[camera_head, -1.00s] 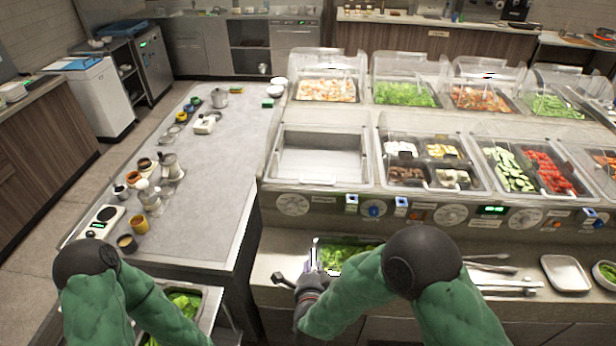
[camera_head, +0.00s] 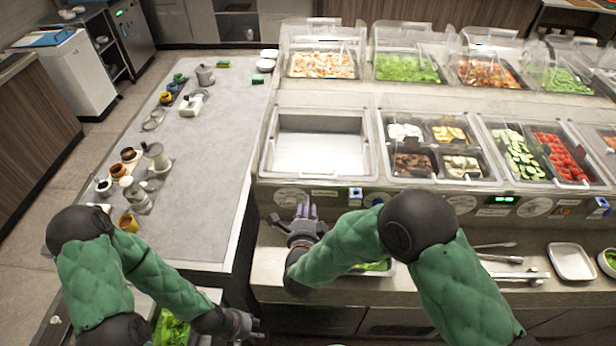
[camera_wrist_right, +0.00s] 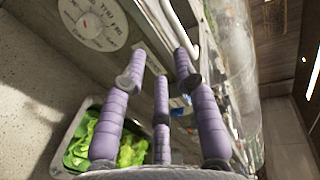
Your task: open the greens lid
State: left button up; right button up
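The greens (camera_head: 405,67) fill a pan in the back row, under a clear domed lid (camera_head: 410,38). The lid looks lowered, though its clear edges are hard to make out. My right gripper (camera_head: 302,212) is in front of the counter's dial panel, well short of that lid, with its fingers pointing up. In the right wrist view its purple fingers (camera_wrist_right: 160,75) are spread with nothing between them. My left gripper (camera_head: 247,322) is low at the bottom, beside a bin of leafy greens (camera_head: 170,330); its finger opening is unclear.
An empty steel well (camera_head: 320,145) lies between my right gripper and the back row. Another greens tray (camera_wrist_right: 100,140) sits below the dial panel, mostly hidden by my arm in the head view. Domed pans flank the greens. Tongs (camera_head: 500,258) and a white tray (camera_head: 570,262) lie right.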

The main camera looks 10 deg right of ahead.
aim_at(308, 178)
jog(key=x, duration=0.4)
jog(key=r+x, duration=0.1)
jog(key=x, duration=0.3)
jog(key=b+x, duration=0.1)
jog(key=x, duration=0.3)
jog(key=shift+w+r, duration=0.15)
jog(key=shift+r, duration=0.2)
grip_shut()
